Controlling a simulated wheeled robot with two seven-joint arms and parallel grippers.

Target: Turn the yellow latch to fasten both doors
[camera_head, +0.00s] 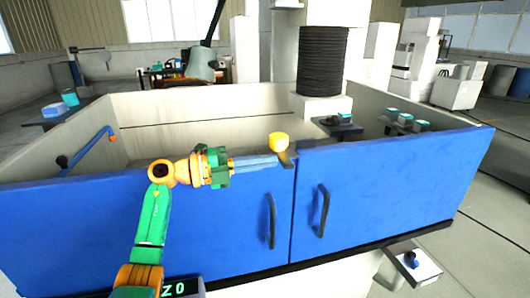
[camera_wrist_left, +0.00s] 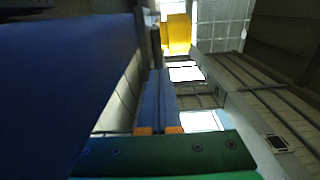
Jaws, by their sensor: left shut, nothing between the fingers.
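The yellow latch (camera_head: 279,141) sits at the top edge of the two blue doors, by the seam between them. It also shows in the wrist view (camera_wrist_left: 177,33), beyond my fingers. The left door (camera_head: 215,235) and the right door (camera_head: 400,185) stand flush, side by side. My left gripper (camera_head: 276,161) is shut and empty, lying level along the top of the left door, its tips just below and left of the latch. Its blue fingers also show in the wrist view (camera_wrist_left: 160,85). Whether the tips touch the latch I cannot tell. My right gripper is not in view.
Dark handles stand out from the left door (camera_head: 271,222) and right door (camera_head: 323,211). Behind the doors is a pale open tank (camera_head: 200,105). A black ribbed column (camera_head: 322,60) rises behind it. Small teal-topped parts (camera_head: 405,119) sit at the right.

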